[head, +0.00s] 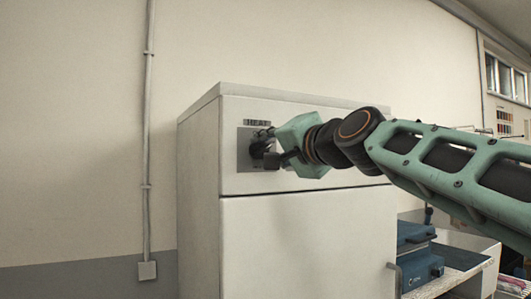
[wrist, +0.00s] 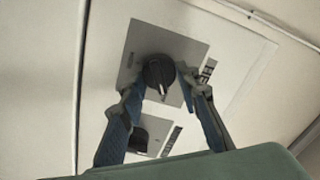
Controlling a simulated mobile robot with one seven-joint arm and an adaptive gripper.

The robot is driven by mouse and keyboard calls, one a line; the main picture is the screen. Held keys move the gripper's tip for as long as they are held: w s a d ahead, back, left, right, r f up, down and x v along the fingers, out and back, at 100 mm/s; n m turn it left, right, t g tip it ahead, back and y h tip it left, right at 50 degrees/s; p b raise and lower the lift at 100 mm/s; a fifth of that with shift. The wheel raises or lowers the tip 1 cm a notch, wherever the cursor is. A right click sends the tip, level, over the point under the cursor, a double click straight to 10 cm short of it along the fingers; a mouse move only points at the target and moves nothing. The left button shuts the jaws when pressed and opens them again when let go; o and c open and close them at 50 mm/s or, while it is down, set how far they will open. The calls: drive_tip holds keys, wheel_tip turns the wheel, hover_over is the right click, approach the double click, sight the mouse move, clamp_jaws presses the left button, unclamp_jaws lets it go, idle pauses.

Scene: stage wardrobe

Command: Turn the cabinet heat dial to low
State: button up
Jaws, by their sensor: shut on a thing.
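The heat dial is a round black knob (head: 258,150) on a grey plate labelled HEAT, high on the front of the white cabinet (head: 300,230). In the wrist view the dial (wrist: 157,71) shows a pale pointer mark directed toward the bottom of the picture. My gripper (head: 270,147) is at the plate, and its two fingers (wrist: 161,84) lie on either side of the dial, shut on it. In the head view the fingers partly cover the dial. The setting marks are too small to read.
A second dark control (wrist: 140,136) with its own label sits on the panel beside the dial, between my fingers in the wrist view. A blue case (head: 417,262) stands on a bench right of the cabinet. A wall conduit (head: 147,130) runs at left.

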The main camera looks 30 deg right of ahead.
drive_tip(key=shift+m, duration=0.3)
idle(0.4)
drive_tip(key=o, duration=1.1)
drive_tip(key=shift+o, duration=0.2)
drive_tip(key=shift+s, duration=0.1)
drive_tip(key=shift+s+d, duration=0.1)
drive_tip(key=shift+s, duration=0.25)
drive_tip(key=s, duration=1.1)
